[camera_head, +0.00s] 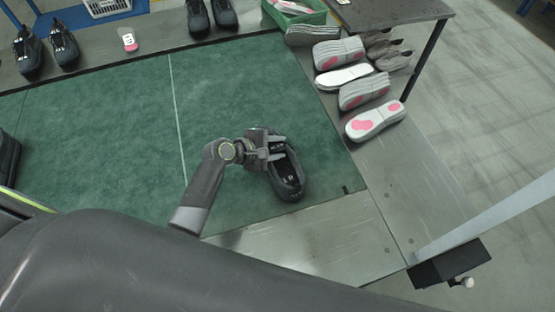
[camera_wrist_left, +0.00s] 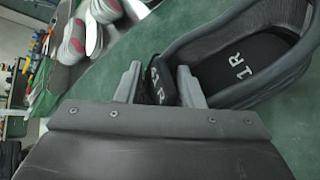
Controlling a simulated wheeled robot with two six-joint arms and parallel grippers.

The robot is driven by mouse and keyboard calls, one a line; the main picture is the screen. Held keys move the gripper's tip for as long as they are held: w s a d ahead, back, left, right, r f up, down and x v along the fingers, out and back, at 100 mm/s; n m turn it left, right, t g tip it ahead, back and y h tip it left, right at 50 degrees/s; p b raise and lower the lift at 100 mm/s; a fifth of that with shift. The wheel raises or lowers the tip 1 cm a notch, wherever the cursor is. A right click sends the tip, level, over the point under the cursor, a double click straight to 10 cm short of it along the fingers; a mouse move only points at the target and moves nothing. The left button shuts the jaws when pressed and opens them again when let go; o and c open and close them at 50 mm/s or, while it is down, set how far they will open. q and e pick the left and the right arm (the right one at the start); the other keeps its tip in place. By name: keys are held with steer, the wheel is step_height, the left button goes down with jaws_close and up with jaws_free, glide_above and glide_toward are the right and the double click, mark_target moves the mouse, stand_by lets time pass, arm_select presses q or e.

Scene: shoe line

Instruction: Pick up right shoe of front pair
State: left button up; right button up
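A dark grey shoe (camera_head: 288,178) lies on the green mat near its right front corner, its opening facing up and its heel toward the front edge. The left wrist view also shows the shoe (camera_wrist_left: 262,62), with "1R" on its insole. My left gripper (camera_head: 281,146) is over the tongue end of the shoe. In the left wrist view its fingers (camera_wrist_left: 160,82) stand apart, with a black piece marked "R" between or just behind them. Whether they touch it I cannot tell. No other shoe of this pair shows beside it. My right gripper is not in view.
The green mat (camera_head: 120,150) is mostly clear left of the arm. Black shoes (camera_head: 62,45) stand along the back. A green crate (camera_head: 297,14) is at the back.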

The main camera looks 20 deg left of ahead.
arm_select(q)
steer(key=shift+c, duration=0.3)
steer(key=shift+f, duration=0.1)
jaws_close()
